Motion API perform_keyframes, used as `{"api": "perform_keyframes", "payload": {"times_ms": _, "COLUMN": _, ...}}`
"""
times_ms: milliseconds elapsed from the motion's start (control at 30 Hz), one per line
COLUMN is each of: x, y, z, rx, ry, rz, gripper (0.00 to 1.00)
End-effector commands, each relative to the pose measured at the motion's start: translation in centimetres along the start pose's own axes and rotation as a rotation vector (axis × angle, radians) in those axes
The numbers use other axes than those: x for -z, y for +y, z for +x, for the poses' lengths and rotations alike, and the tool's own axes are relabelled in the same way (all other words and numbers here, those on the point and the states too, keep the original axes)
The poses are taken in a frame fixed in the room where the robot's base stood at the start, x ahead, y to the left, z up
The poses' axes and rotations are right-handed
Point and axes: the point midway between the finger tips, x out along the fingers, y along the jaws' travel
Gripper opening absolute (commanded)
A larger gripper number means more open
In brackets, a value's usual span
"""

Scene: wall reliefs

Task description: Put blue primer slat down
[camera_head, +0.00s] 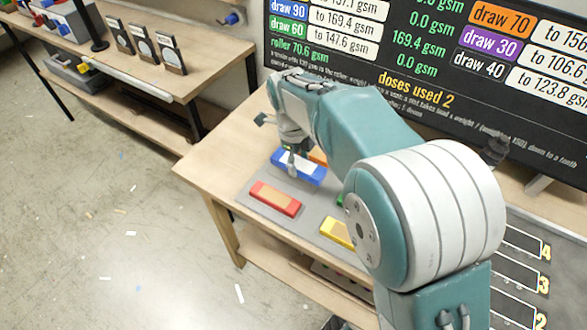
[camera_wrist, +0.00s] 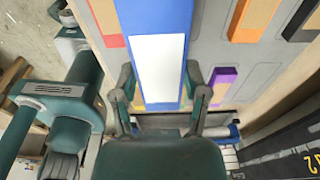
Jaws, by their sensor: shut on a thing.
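The blue primer slat (camera_head: 299,169) has a white patch on top and is at the far left part of the workbench. My gripper (camera_head: 292,158) points down at it and is shut on it. In the wrist view, the blue slat (camera_wrist: 155,14) runs away between the two fingers of my gripper (camera_wrist: 160,78), one at each long side. It looks larger and nearer than the slats around it. I cannot tell how far its underside is above the grey mat (camera_head: 252,212).
A red slat (camera_head: 275,199) and a yellow slat (camera_head: 337,233) lie on the mat, with part of an orange slat (camera_head: 318,157) behind. The wrist view shows a purple slat (camera_wrist: 222,84). A dark display board (camera_head: 430,60) stands behind. My arm hides the bench's middle.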

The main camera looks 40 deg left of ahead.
Motion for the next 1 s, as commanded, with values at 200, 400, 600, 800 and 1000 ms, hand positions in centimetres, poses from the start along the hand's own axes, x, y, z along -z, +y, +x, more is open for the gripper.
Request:
{"api": "perform_keyframes", "payload": {"times_ms": 200, "x": -2.5, "y": -2.0, "z": 3.6, "rx": -0.003, "ry": 0.003, "rz": 0.000, "gripper": 0.02}}
{"api": "perform_keyframes", "payload": {"times_ms": 400, "x": -3.5, "y": -2.9, "z": 4.8, "rx": -0.001, "ry": 0.001, "rz": 0.000, "gripper": 0.02}}
{"api": "perform_keyframes", "payload": {"times_ms": 600, "x": -4.0, "y": -3.2, "z": 7.0, "rx": -0.003, "ry": 0.003, "rz": 0.000, "gripper": 0.02}}
{"api": "perform_keyframes", "payload": {"times_ms": 800, "x": -4.2, "y": -3.2, "z": 8.3, "rx": -0.001, "ry": 0.001, "rz": 0.000, "gripper": 0.02}}
{"api": "perform_keyframes", "payload": {"times_ms": 1000, "x": -4.2, "y": -3.2, "z": 8.4, "rx": -0.001, "ry": 0.001, "rz": 0.000, "gripper": 0.02}}
